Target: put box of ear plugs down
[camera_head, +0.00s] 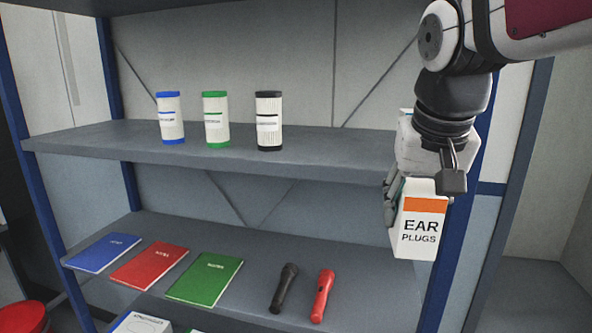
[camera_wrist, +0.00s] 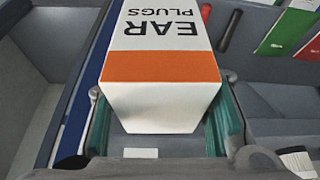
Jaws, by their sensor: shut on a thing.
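The box of ear plugs (camera_head: 420,227) is white with an orange band and black lettering. My gripper (camera_head: 398,205) is shut on it and holds it upright in the air, in front of the shelf unit's right side. In the wrist view, the box (camera_wrist: 165,70) fills the upper middle, between the green-padded fingers of my gripper (camera_wrist: 165,125). The fingers lie on either side of the box. In the head view my wrist hides part of the right shelf post.
The upper shelf (camera_head: 330,150) holds blue, green and black-capped canisters (camera_head: 215,120); its right part looks clear. The lower shelf (camera_head: 375,285) holds blue, red and green books (camera_head: 205,279), a black flashlight (camera_head: 283,288) and a red flashlight (camera_head: 322,296), with bare surface right of them. A blue post (camera_head: 461,265) stands at right.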

